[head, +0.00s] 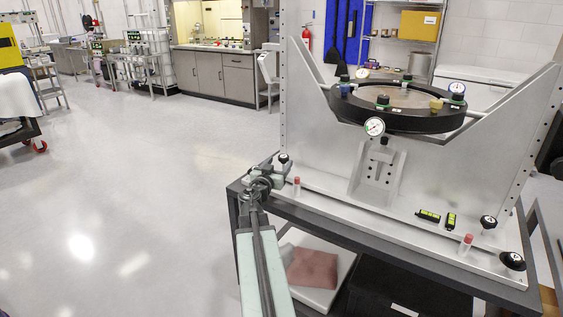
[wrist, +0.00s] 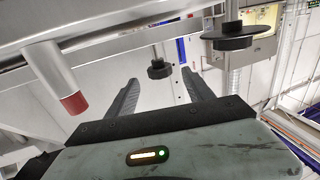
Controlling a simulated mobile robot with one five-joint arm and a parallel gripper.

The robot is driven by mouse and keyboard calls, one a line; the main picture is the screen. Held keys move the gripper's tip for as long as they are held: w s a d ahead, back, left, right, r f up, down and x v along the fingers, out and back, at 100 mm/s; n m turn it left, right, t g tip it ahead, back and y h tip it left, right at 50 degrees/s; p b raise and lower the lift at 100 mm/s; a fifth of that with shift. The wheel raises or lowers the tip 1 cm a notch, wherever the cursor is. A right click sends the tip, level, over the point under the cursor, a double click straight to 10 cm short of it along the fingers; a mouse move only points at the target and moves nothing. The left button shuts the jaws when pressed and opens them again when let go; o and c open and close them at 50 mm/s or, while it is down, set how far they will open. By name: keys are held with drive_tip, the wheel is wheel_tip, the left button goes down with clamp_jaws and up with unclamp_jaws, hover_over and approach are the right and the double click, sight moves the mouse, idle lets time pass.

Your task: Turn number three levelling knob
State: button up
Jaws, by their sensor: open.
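The mirror fixture's pale metal base carries black levelling knobs. One knob (head: 284,158) is at its left end, and two others, a knob (head: 488,222) and a knob (head: 513,261), are at its right end. I cannot read numbers, so I cannot tell which is number three. My gripper (head: 268,177) is at the base's left front corner, close to the left knob. In the wrist view my gripper (wrist: 160,92) is open and empty. A small black knob (wrist: 158,68) shows between its fingers, apart from them and farther off. A larger black knob (wrist: 228,40) is right of the fingers.
A red-tipped post (head: 297,183) stands near my gripper and looms left in the wrist view (wrist: 73,102). A second red-tipped post (head: 466,241) is at right. A black ring (head: 400,116) with dial gauges sits above. Two small levels (head: 428,215) lie on the base. Floor at left is clear.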

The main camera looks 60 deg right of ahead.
sight(279, 157)
drive_tip(key=x, duration=0.3)
drive_tip(key=shift+w+d, duration=0.1)
drive_tip(key=shift+d, duration=0.2)
clamp_jaws()
drive_tip(key=shift+w, duration=0.1)
drive_tip(key=m+g, duration=0.2)
drive_tip(key=g, duration=0.1)
drive_tip(key=w+m+g, duration=0.1)
drive_tip(key=m+g, duration=0.1)
drive_tip(key=g, duration=0.1)
drive_tip(key=shift+d, duration=0.1)
drive_tip(key=m+g, duration=0.1)
drive_tip(key=g, duration=0.1)
drive_tip(key=m+g+y, duration=0.1)
drive_tip(key=m+g, duration=0.1)
drive_tip(key=g, duration=0.1)
drive_tip(key=shift+w+d+m+g, duration=0.1)
drive_tip(key=shift+w+m+g, duration=0.1)
drive_tip(key=shift+m+g, duration=0.1)
drive_tip(key=shift+m+g+y, duration=0.5)
drive_tip(key=shift+g+y, duration=0.1)
drive_tip(key=shift+g, duration=0.1)
drive_tip(key=shift+s+g, duration=0.1)
drive_tip(key=shift+g, duration=0.2)
